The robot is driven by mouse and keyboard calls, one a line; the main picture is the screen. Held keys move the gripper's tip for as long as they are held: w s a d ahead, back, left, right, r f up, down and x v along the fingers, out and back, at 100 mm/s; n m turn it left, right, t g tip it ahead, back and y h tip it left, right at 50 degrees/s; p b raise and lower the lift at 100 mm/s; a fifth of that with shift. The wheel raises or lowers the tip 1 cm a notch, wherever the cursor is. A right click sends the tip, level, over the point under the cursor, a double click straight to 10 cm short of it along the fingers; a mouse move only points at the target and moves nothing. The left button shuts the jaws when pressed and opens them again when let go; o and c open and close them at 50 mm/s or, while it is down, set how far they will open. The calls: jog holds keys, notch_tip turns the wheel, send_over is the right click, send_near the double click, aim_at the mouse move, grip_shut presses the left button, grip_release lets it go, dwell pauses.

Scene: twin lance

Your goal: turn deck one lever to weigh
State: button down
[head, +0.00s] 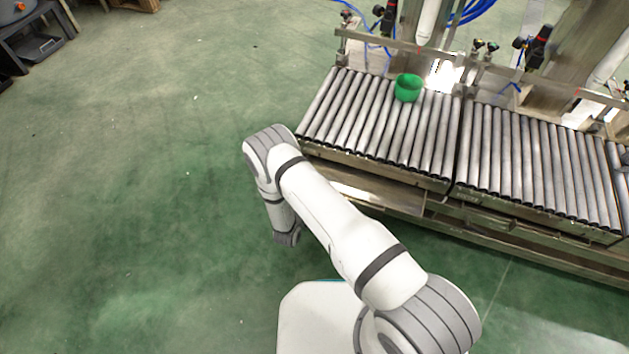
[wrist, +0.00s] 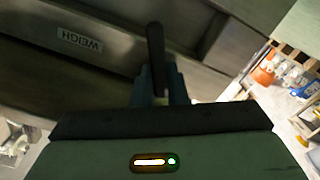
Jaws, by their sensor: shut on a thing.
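In the wrist view, the dark lever (wrist: 155,42) stands upright in the picture against a metal panel. My gripper (wrist: 160,88) is shut on its lower part. A plate reading WEIGH (wrist: 80,40) is on the panel, left of the lever and apart from it. No other position label shows. In the head view, my arm bends down at the near left end of the first roller deck (head: 420,168). My gripper and the lever cannot be made out there.
A green cup (head: 408,87) stands on the first deck's rollers. A second roller deck (head: 540,165) adjoins on the right. In the wrist view, shelving with an orange item (wrist: 264,74) shows far off at right.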

jog(key=n, duration=0.6)
jog(key=shift+s+d+b, duration=0.2)
jog(key=shift+d+b, duration=0.15)
jog(key=n, duration=0.6)
jog(key=shift+r, duration=0.15)
jog(key=c, duration=1.4)
grip_release()
jog(key=shift+w+a, duration=0.15)
jog(key=shift+c, duration=0.2)
jog(key=shift+r, duration=0.1)
